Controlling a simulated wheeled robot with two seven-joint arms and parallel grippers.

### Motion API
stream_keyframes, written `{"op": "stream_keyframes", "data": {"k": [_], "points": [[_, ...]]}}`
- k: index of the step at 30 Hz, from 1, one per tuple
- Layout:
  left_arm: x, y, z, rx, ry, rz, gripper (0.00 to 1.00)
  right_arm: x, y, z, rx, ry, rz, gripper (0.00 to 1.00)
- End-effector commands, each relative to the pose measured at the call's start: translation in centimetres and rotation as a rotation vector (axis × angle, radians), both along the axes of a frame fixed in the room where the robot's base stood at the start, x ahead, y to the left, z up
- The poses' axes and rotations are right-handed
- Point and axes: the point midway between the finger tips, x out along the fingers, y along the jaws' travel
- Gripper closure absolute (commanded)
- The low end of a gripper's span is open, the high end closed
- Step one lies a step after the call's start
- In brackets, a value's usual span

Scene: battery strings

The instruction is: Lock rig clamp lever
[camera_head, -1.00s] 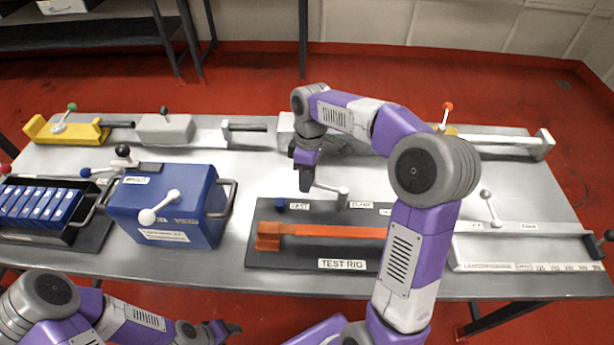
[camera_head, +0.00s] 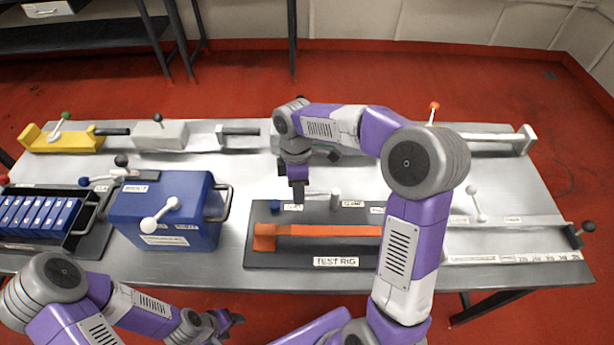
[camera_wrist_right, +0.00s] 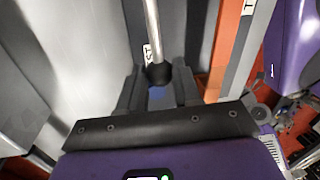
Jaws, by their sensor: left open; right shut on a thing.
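The test rig (camera_head: 262,262) is a dark plate on the table with an orange bar (camera_head: 335,231) along it. Its clamp lever (camera_head: 319,194) is a light metal rod running from a short grey post (camera_head: 336,200) toward my right gripper (camera_head: 298,202). In the right wrist view the lever rod (camera_wrist_right: 152,35) comes down to a dark end between the fingers of my right gripper (camera_wrist_right: 158,88), which is shut on it. My left gripper (camera_head: 232,322) is open and empty before the table's front edge.
A blue box (camera_head: 190,205) with a white-knobbed lever stands left of the rig. A black tray (camera_head: 77,228) of blue cells is further left. Yellow (camera_head: 60,138) and grey fixtures line the back. A ruled fixture (camera_head: 510,243) lies right.

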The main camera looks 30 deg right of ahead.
Motion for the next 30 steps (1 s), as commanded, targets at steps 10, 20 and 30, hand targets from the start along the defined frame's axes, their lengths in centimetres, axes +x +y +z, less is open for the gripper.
{"op": "stream_keyframes", "data": {"k": [10, 20, 30], "points": [[0.0, 0.0, 3.4, 0.0, 0.0, 0.0, 0.43, -3.0, 1.2, 0.4, 0.0, 0.002, 0.339, 1.0], [0.0, 0.0, 6.2, 0.0, 0.0, 0.0, 0.43, -6.0, 1.0, 0.4, 0.0, 0.002, 0.65, 1.0], [0.0, 0.0, 8.7, 0.0, 0.0, 0.0, 0.43, -8.6, 0.1, 0.3, 0.002, 0.002, 0.932, 1.0]]}}
